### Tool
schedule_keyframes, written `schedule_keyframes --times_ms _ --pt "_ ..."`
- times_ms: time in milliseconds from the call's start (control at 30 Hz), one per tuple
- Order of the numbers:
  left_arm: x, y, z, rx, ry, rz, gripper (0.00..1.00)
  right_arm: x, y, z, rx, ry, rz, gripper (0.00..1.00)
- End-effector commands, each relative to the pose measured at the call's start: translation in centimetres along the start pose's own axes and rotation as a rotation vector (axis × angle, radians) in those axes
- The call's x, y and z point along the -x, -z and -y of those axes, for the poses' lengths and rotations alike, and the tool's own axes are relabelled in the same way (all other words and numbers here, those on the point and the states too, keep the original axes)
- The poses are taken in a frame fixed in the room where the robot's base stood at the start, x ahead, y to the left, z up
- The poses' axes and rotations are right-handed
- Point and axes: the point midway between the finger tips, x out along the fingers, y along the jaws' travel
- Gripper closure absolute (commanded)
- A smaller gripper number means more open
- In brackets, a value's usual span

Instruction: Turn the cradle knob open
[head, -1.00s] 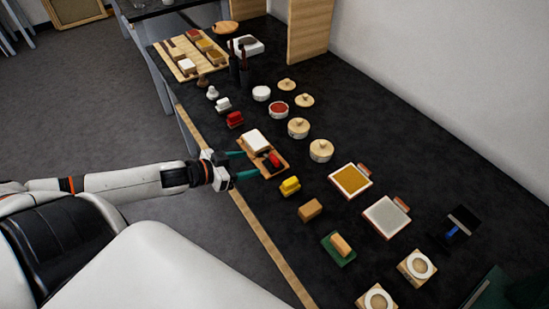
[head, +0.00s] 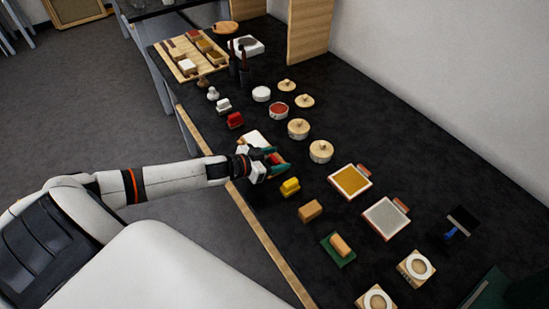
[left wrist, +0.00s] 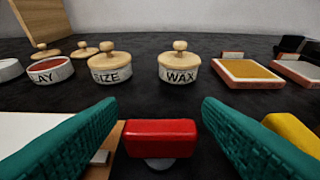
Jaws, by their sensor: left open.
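The cradle is a wooden board (left wrist: 103,160) with a pale block (left wrist: 45,128) on it. The red knob (left wrist: 160,137) sits at the board's right end on a pale round stem, between my two fingers in the left wrist view. In the head view the pale block (head: 253,137) shows behind my gripper, and most of the cradle is hidden. My left gripper (head: 274,160) is open, with its teal fingers to either side of the red knob. Gaps show between the fingers and the knob. My right gripper is not in view.
A yellow block (head: 290,187) stands close to the right of my gripper. Beyond the cradle are lidded pots marked SIZE (left wrist: 108,70) and WAX (left wrist: 179,68). A red block (head: 235,120) lies to the left. The wooden table edge (head: 256,229) runs along the near side.

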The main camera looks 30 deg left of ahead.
Motion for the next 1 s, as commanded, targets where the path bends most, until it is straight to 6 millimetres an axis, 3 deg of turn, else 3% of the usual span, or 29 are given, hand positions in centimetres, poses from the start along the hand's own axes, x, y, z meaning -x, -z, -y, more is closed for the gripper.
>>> schedule_keyframes --times_ms 167,467,767,1000 --pt "-0.01 0.04 0.02 0.0 0.0 0.0 0.4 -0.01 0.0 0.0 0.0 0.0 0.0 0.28" --pt "0.01 0.05 0.02 0.001 0.0 0.0 0.85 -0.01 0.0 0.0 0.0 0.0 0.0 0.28" --pt "0.01 0.02 -0.09 -0.018 0.036 -0.001 0.85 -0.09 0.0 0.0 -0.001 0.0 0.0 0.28" --pt "-0.01 -0.08 -0.31 -0.073 0.16 -0.001 0.85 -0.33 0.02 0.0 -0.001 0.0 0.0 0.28"
